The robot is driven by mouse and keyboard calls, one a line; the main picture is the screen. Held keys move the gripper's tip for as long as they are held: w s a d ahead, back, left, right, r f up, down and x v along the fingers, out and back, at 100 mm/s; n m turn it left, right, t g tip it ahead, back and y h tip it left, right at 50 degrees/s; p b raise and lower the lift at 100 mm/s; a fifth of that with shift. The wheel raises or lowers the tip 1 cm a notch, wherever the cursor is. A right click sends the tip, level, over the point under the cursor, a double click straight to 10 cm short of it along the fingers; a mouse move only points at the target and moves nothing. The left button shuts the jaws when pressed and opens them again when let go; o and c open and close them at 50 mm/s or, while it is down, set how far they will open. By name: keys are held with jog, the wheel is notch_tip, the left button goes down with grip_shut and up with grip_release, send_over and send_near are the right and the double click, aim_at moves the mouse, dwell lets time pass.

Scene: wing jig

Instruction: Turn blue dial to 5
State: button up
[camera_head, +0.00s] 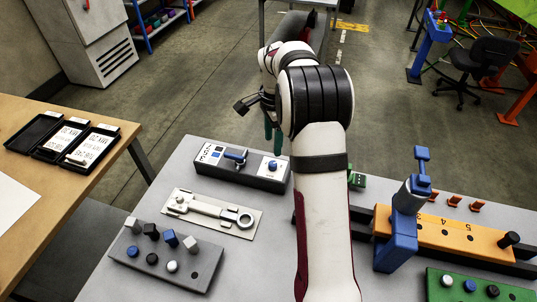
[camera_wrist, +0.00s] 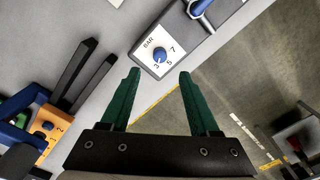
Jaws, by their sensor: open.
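The blue dial (camera_wrist: 159,54) sits on a white plate marked BAR, with 3, 5 and 7 around it, in the wrist view. I cannot tell clearly which number it points to. In the head view the blue dial (camera_head: 272,165) is at the right end of a dark grey box (camera_head: 228,172), beside my arm. My gripper (camera_wrist: 159,73) is open and empty, its green fingers apart on either side of the dial's line in the wrist view. The fingers appear above the dial and not touching it. In the head view my gripper (camera_head: 273,138) is partly hidden by my arm.
A blue lever (camera_head: 236,157) is on the same box. A wrench-like part on a plate (camera_head: 212,212) and a grey peg block (camera_head: 166,258) lie in front. An orange block (camera_head: 455,236) with a tall blue clamp (camera_head: 402,225) stands right. Bare table lies between.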

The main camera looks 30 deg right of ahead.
aim_at(272, 164)
notch_tip(272, 164, down, 9)
jog(key=shift+r, duration=0.1)
jog(key=shift+c, duration=0.2)
grip_shut()
